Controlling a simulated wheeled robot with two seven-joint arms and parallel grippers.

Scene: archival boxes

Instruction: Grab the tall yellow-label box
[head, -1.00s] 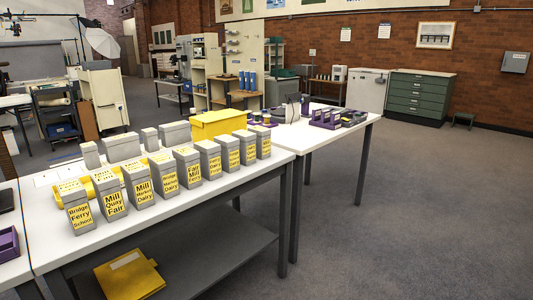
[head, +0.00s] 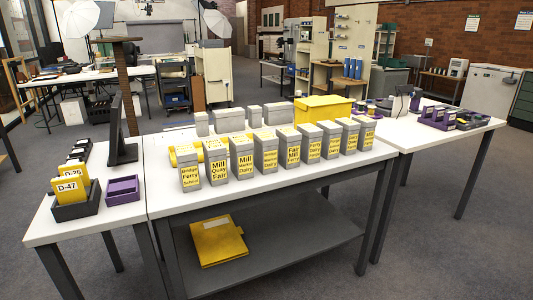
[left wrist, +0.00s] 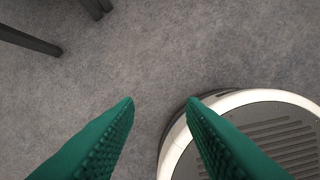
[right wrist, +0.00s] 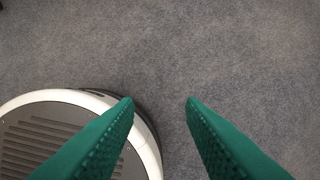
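Several grey boxes with yellow labels stand upright in a row along the front of the white table (head: 290,179). The box at the left end (head: 190,176) reads "Bridge Ferry School". To its right stand a taller-looking "Mill Quay Fair" box (head: 216,170) and a "Mill Market Dairy" box (head: 244,168). My left gripper (left wrist: 160,100) is open and empty over the floor. My right gripper (right wrist: 160,100) is also open and empty over the floor. Neither shows in the head view.
Plain grey boxes (head: 228,120) and a yellow box (head: 322,109) stand behind the row. A yellow folder (head: 217,241) lies on the lower shelf. The left table holds a monitor (head: 122,131), a purple tray (head: 122,189) and a dark tray (head: 76,208). Floor in front is clear.

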